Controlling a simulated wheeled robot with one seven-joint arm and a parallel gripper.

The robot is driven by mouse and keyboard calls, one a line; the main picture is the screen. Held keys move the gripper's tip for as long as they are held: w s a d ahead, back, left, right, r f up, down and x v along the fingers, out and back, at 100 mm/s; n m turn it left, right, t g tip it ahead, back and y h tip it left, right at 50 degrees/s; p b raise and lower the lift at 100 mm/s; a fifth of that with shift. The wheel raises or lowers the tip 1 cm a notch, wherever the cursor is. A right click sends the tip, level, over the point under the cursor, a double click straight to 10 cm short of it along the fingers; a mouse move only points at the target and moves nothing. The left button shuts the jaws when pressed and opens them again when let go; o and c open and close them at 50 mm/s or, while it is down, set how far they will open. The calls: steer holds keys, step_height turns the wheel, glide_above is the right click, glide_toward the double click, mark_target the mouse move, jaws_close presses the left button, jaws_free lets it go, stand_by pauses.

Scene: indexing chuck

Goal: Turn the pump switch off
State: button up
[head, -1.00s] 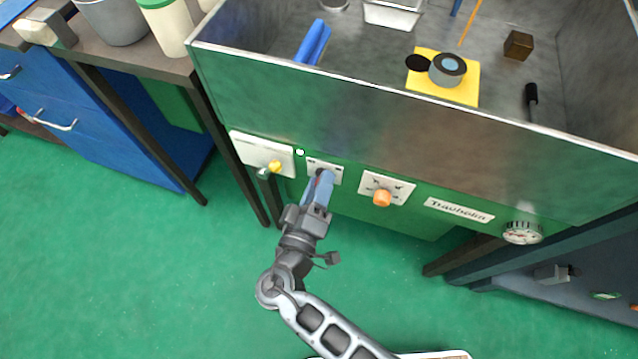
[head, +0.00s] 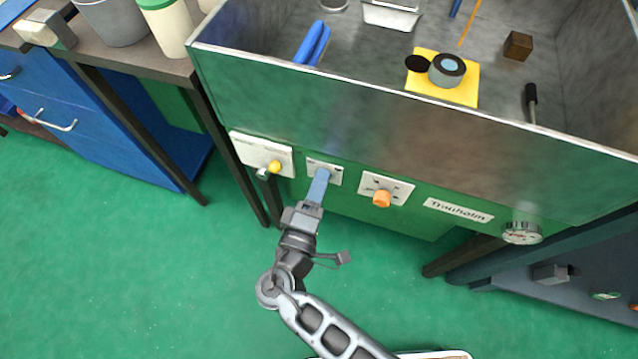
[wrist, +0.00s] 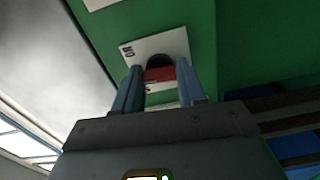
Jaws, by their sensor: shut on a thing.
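The pump switch sits on a small white plate (head: 337,180) on the green front panel, left of the orange knob. In the wrist view the plate (wrist: 150,46) shows the letters ON, upside down. A red switch part (wrist: 159,74) with a dark opening beside it lies between my blue fingers. My gripper (head: 323,174) reaches the plate from below and in front; it also shows in the wrist view (wrist: 160,84). It is shut on the switch. The fingers cover most of the switch in the head view, and its position is hard to tell.
The metal basin (head: 400,130) overhangs above. The green floor (head: 130,270) in front is clear.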

steer(key=shift+n+p, duration=0.9)
steer(key=shift+n, duration=2.7)
steer(key=o, duration=1.1)
steer(key=shift+c, duration=0.2)
steer(key=v, duration=0.8)
steer(key=shift+b, duration=0.3)
steer(key=shift+w, duration=0.1)
